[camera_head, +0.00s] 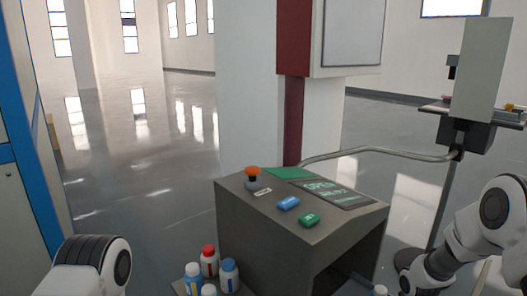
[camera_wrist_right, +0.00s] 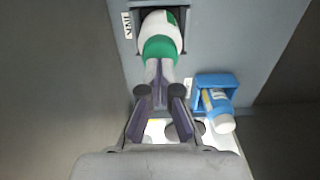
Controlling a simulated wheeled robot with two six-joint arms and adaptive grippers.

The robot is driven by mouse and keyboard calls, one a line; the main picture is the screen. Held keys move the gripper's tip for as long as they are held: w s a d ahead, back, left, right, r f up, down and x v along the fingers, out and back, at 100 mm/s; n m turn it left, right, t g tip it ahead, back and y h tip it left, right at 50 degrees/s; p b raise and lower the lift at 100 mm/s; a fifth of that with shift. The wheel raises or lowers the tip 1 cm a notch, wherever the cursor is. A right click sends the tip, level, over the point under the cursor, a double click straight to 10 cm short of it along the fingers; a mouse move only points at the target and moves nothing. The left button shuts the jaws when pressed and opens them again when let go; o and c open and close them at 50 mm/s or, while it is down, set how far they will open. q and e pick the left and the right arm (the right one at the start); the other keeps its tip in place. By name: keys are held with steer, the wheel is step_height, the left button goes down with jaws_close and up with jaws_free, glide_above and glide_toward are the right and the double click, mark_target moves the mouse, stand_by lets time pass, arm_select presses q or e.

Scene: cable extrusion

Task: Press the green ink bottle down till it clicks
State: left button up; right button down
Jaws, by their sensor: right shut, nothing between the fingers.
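The green ink bottle (camera_wrist_right: 160,34), white with a green band, sits in a dark square socket in a grey panel at the top of the right wrist view. My right gripper (camera_wrist_right: 161,74) is shut and empty. Its fingertips are lined up with the green-banded end of the bottle and overlap it in the picture; whether they touch cannot be told. The head view shows the right arm at the right edge, but not its fingertips. My left arm shows at the lower left of the head view, with its gripper out of view.
A blue holder (camera_wrist_right: 213,81) with a blue-and-white bottle (camera_wrist_right: 216,107) is right of the fingers. In the head view, a grey console (camera_head: 262,235) carries an orange-topped knob (camera_head: 252,172). Several bottles, including a red-capped one (camera_head: 209,262), stand at its left foot. A handrail (camera_head: 385,150) runs behind.

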steer(key=shift+f+b, duration=0.4)
steer(key=shift+f, duration=0.8)
stand_by(0.4)
step_height(320, 180, up, 8)
steer(key=p, duration=0.8)
steer(key=shift+r+p, duration=0.1)
steer(key=shift+p, duration=0.25)
